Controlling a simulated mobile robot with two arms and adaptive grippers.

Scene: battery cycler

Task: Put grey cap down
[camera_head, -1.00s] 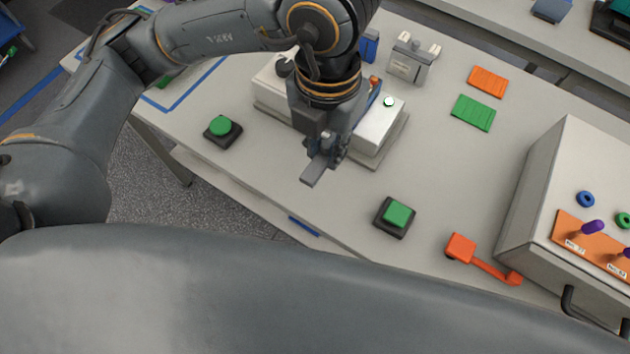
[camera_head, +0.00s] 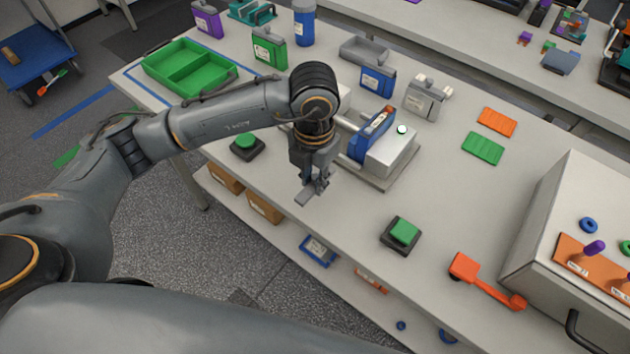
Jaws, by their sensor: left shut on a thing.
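My left gripper (camera_head: 312,188) is shut on a small flat grey piece (camera_head: 303,198), which looks like the grey cap. The piece sticks out from the fingertips toward the lower left. The gripper points down above the table's front edge, in front of the grey-white device (camera_head: 390,152) that has a blue battery (camera_head: 371,135) in it. The fingers hide part of the piece, and I cannot tell its exact height. My right gripper is not in view.
Green push buttons (camera_head: 244,141) and (camera_head: 404,230) stand on either side of the gripper. A green divided tray (camera_head: 188,70), a grey tray (camera_head: 365,50) and a grey battery (camera_head: 424,97) stand farther back. An orange handled tool (camera_head: 487,281) and a large cabinet (camera_head: 560,215) are at right.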

